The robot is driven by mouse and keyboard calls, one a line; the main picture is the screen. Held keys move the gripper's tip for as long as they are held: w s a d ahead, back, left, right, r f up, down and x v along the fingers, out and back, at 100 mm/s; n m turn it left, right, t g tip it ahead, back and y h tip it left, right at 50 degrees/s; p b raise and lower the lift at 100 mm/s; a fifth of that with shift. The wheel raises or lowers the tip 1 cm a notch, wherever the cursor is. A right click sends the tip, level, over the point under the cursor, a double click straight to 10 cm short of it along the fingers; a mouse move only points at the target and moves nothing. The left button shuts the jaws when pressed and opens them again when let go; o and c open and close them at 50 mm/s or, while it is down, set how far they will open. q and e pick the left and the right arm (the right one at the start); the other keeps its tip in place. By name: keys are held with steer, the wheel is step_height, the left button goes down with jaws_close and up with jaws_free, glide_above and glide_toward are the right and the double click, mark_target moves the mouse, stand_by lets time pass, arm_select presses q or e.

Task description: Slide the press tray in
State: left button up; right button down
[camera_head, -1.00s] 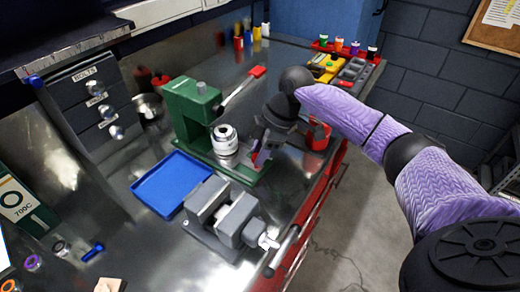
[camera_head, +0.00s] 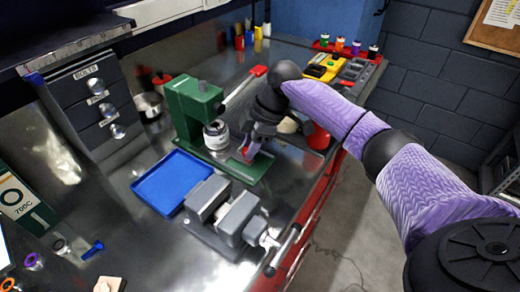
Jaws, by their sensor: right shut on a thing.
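The green press (camera_head: 188,105) stands on the bench on its green base (camera_head: 245,172). A silver cylinder (camera_head: 216,136) stands upright at the press, close to its head, which partly overlaps its top. My right gripper (camera_head: 251,147) is at the open right side of the press, low over the base, shut on a small red piece (camera_head: 249,151) that looks like the press tray's handle. The tray itself is mostly hidden by the gripper and cylinder. My left gripper is not in view.
A blue tray (camera_head: 142,188) lies left of the press. A grey vise (camera_head: 237,215) stands in front of it. The press's red-tipped lever (camera_head: 257,72) reaches up to the right. A red container (camera_head: 319,137) is right of my gripper.

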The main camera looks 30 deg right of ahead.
steer(key=shift+w+a, duration=0.2)
steer(key=shift+w, duration=0.3)
steer(key=shift+w+a, duration=0.2)
steer(key=shift+w, duration=0.25)
steer(key=shift+r, duration=0.1)
steer(key=c, duration=0.7)
jaws_free()
steer(key=shift+c, duration=0.2)
steer(key=o, duration=0.3)
steer(key=shift+w, duration=0.15)
steer(key=shift+o, duration=0.2)
steer(key=p+v, duration=0.2)
steer(key=v, duration=0.7)
steer(key=shift+r, duration=0.4)
